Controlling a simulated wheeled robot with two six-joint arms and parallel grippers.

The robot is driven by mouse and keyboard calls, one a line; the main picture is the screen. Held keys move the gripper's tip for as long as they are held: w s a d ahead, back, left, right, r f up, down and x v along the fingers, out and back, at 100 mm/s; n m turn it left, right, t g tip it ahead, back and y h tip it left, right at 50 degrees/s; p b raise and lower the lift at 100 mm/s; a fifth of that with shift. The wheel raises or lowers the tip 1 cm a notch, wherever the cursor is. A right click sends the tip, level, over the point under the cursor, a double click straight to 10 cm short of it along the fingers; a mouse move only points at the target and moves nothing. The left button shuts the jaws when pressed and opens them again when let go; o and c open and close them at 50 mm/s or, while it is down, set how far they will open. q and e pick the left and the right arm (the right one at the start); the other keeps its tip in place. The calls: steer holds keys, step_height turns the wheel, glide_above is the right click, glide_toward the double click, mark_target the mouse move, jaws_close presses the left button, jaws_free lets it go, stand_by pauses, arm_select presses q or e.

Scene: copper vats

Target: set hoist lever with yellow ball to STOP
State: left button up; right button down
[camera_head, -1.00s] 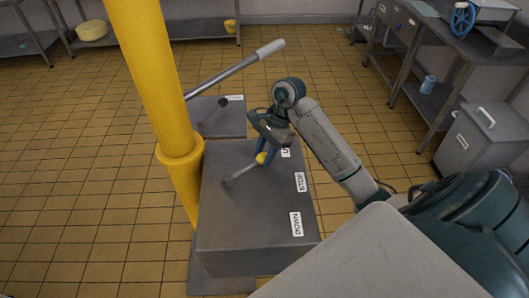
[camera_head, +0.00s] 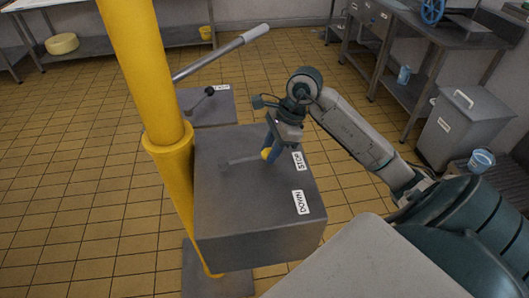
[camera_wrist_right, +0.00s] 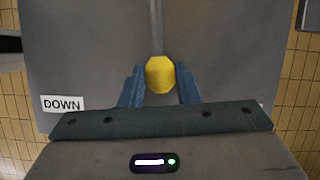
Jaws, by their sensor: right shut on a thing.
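The hoist lever (camera_head: 243,160) is a thin grey rod on top of a grey metal box (camera_head: 228,190), with a yellow ball (camera_head: 267,154) at its end. It points right, with the ball just left of the STOP label (camera_head: 298,161). The DOWN label (camera_head: 301,203) is nearer to me; the third label is hidden behind my gripper. My right gripper (camera_head: 271,155) is shut on the yellow ball from above. In the right wrist view the ball (camera_wrist_right: 160,75) sits between the blue fingers, with the DOWN label (camera_wrist_right: 63,104) to the left. My left gripper is not in view.
A thick yellow post (camera_head: 155,80) stands left of the box. Behind is a lower grey box (camera_head: 222,108) with a black-knobbed lever (camera_head: 209,92); a long grey bar (camera_head: 215,57) slants above it. A grey bin (camera_head: 462,125) and steel table stand at right.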

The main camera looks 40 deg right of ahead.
steer(key=shift+s+a+f, duration=0.1)
steer(key=shift+s+f, duration=0.05)
steer(key=shift+s, duration=0.1)
steer(key=shift+s+a+m+t+b, duration=0.15)
steer(key=shift+s+m+t+b, duration=0.2)
steer(key=shift+m+b, duration=0.25)
steer(key=c, duration=1.1)
jaws_free()
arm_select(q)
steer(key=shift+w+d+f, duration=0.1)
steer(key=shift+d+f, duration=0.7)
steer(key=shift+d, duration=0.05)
arm_select(e)
steer(key=shift+r, duration=0.25)
arm_select(q)
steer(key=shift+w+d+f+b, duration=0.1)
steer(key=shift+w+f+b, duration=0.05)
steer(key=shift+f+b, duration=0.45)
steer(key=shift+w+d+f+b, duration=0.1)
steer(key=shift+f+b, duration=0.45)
steer(key=shift+b, duration=0.05)
arm_select(e)
steer(key=v, duration=1)
steer(key=shift+r, duration=0.3)
